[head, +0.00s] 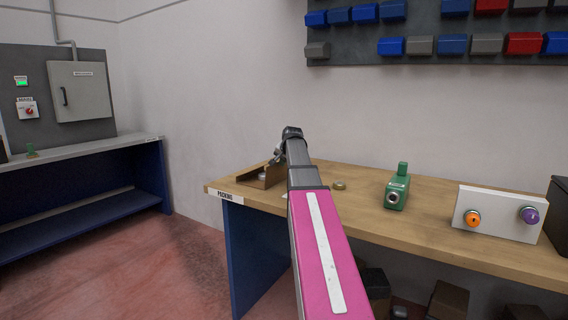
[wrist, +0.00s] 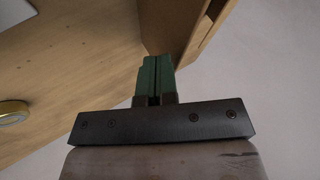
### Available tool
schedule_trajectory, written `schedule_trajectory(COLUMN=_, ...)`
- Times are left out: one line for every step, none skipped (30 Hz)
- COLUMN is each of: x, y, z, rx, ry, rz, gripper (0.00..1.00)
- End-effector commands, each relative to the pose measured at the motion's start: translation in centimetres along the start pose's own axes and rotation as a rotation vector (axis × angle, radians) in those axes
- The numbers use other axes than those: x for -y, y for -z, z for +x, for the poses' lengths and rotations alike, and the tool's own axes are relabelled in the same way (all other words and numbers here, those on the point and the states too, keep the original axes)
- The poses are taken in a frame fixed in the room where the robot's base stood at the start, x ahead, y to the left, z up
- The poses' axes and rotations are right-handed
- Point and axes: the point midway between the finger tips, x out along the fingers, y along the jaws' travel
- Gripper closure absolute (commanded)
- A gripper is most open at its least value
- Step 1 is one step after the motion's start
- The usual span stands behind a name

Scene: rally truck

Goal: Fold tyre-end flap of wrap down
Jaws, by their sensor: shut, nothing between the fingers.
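The brown wrap (head: 256,183) lies at the left end of the packing bench in the head view, with raised sides and a small greyish item inside it. My gripper (head: 277,158) is over or beside its right part, and my arm hides some of it. In the wrist view the green fingers (wrist: 156,64) are shut together with nothing between them. Their tips are close to an upright brown panel of the wrap (wrist: 163,22). I cannot tell if they touch it. Which flap this is cannot be told.
The wooden bench (head: 430,225) also holds a small brass disc (head: 339,185), a green device (head: 397,188) and a white box with orange and purple knobs (head: 495,213). The bench is bare between the disc and the green device. A wall stands behind.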

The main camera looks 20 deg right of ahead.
Motion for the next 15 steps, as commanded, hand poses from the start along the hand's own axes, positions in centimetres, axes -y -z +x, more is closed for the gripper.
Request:
schedule_trajectory(x=0.1, y=0.0, z=0.0, rx=0.001, ry=-0.003, rz=-0.002, gripper=1.00)
schedule_trajectory(x=0.1, y=0.1, z=0.0, rx=0.002, ry=-0.006, rz=-0.003, gripper=1.00)
schedule_trajectory(x=0.2, y=0.1, z=0.1, rx=0.003, ry=-0.012, rz=-0.006, gripper=1.00)
schedule_trajectory(x=0.3, y=0.1, z=0.1, rx=0.005, ry=-0.019, rz=-0.009, gripper=1.00)
schedule_trajectory(x=0.4, y=0.1, z=0.1, rx=0.007, ry=-0.027, rz=-0.013, gripper=1.00)
schedule_trajectory(x=0.6, y=0.1, z=0.1, rx=0.011, ry=-0.038, rz=-0.019, gripper=1.00)
schedule_trajectory(x=0.7, y=0.2, z=0.1, rx=0.013, ry=-0.049, rz=-0.024, gripper=1.00)
schedule_trajectory(x=0.9, y=0.2, z=0.2, rx=0.016, ry=-0.062, rz=-0.030, gripper=1.00)
schedule_trajectory(x=1.1, y=0.3, z=0.2, rx=0.022, ry=-0.081, rz=-0.038, gripper=1.00)
schedule_trajectory(x=1.3, y=0.4, z=0.3, rx=0.024, ry=-0.097, rz=-0.046, gripper=1.00)
schedule_trajectory(x=1.5, y=0.4, z=0.3, rx=0.030, ry=-0.114, rz=-0.053, gripper=1.00)
schedule_trajectory(x=1.8, y=0.5, z=0.4, rx=0.035, ry=-0.140, rz=-0.065, gripper=1.00)
schedule_trajectory(x=2.0, y=0.5, z=0.5, rx=0.041, ry=-0.161, rz=-0.075, gripper=1.00)
schedule_trajectory(x=2.3, y=0.5, z=0.6, rx=0.047, ry=-0.182, rz=-0.084, gripper=1.00)
schedule_trajectory(x=2.6, y=0.6, z=0.7, rx=0.055, ry=-0.213, rz=-0.098, gripper=1.00)
